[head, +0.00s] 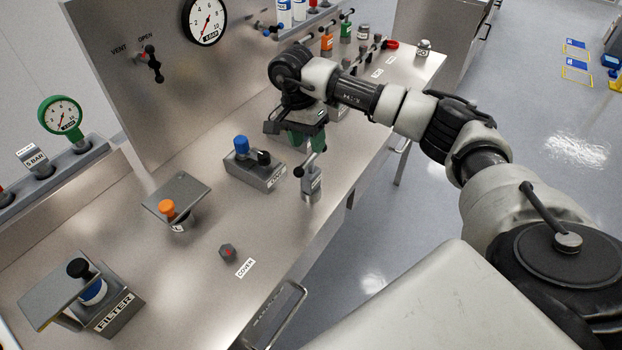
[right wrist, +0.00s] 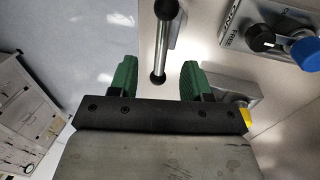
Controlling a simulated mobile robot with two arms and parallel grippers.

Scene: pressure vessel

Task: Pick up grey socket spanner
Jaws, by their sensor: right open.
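The grey socket spanner (head: 312,186) stands upright near the front edge of the steel bench in the head view, with a crossbar handle with black ends on top. My right gripper (head: 306,136) is open, just above and beside the handle. In the right wrist view, the crossbar of the spanner (right wrist: 163,45) runs away from my right gripper (right wrist: 157,78). Its near black end lies between the two green fingers, with gaps on both sides. I cannot tell the height between fingers and bar. My left gripper is not in view.
A grey block with blue and black knobs (head: 256,168) stands left of the spanner. An orange-knobbed fitting under a plate (head: 177,204), a small hexagonal piece (head: 228,252) and a filter unit (head: 98,296) stand nearer. The gauge panel (head: 150,80) rises behind. Open floor lies beyond the bench edge.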

